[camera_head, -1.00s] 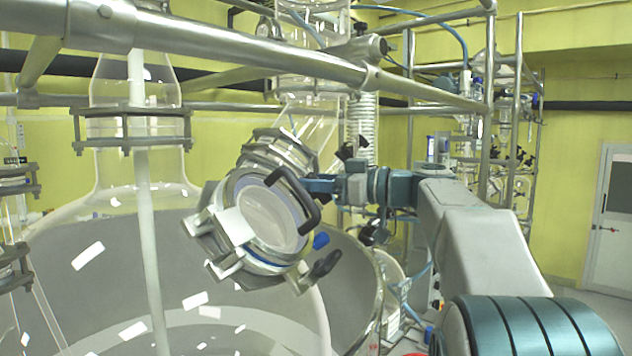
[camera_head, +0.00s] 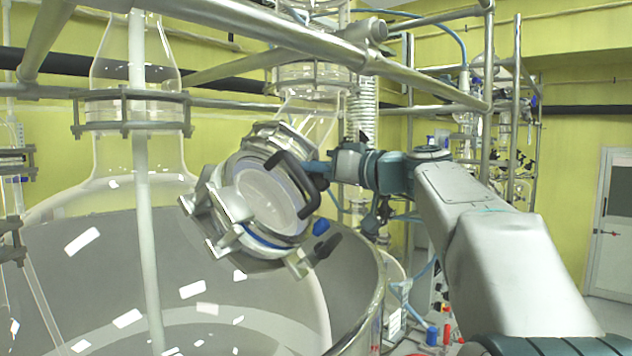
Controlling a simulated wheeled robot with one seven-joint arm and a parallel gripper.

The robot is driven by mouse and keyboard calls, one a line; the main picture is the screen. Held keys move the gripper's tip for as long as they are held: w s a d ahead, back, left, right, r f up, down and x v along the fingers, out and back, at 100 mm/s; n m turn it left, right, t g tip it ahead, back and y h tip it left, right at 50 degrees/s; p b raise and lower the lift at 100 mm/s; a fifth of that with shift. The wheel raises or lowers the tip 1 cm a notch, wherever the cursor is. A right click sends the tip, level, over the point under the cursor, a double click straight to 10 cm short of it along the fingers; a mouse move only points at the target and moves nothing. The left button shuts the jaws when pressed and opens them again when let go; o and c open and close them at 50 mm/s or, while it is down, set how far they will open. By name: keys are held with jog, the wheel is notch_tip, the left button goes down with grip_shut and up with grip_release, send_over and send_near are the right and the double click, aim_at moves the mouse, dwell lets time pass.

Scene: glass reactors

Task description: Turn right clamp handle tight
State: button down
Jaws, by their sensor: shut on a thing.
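A round glass port with a metal clamp ring (camera_head: 222,238) sits tilted on the vessel. A black D-shaped handle (camera_head: 296,178) stands across its lid. One black clamp handle (camera_head: 322,248) sticks out at the ring's lower right, with a small blue part (camera_head: 321,226) above it; nothing touches it. My gripper (camera_head: 316,172) reaches in from the right to the ring's upper right, just behind the D-shaped handle. It is shut on a dark piece there, which looks like the right clamp handle (camera_head: 319,184). The fingertips and the grip are mostly hidden by the D-shaped handle.
Metal frame bars (camera_head: 250,33) cross above the port. A large glass vessel (camera_head: 100,240) with a white stirrer shaft (camera_head: 146,220) fills the left. Glass columns and a corrugated hose (camera_head: 361,105) stand behind. A grey door (camera_head: 612,235) is at the far right.

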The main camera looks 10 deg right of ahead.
jog(key=m+t+h, duration=0.1)
jog(key=m+h, duration=0.2)
jog(key=m, duration=0.2)
jog(key=shift+d+r+p, duration=0.1)
jog(key=shift+p, duration=0.2)
jog(key=m+h+p, duration=0.1)
jog(key=m+p, duration=0.1)
jog(key=m+h+p, duration=0.2)
jog(key=shift+w+d+r, duration=0.1)
jog(key=shift+d+r, duration=0.05)
jog(key=shift+r, duration=0.05)
jog(key=m+h+p, duration=0.2)
jog(key=m+p, duration=0.1)
jog(key=m+h+p, duration=0.1)
jog(key=p, duration=0.1)
jog(key=shift+d+f+g, duration=0.2)
jog(key=shift+f+g, duration=0.1)
jog(key=shift+g, duration=0.1)
jog(key=shift+f+m+g+h+p, duration=0.2)
jog(key=shift+m+g+h+p, duration=0.2)
jog(key=shift+m, duration=0.4)
jog(key=shift+f+m+g+h+p, duration=0.15)
jog(key=shift+m+g+h+p, duration=0.2)
jog(key=shift+m, duration=0.45)
jog(key=c, duration=1.4)
grip_release()
jog(key=shift+c, duration=0.2)
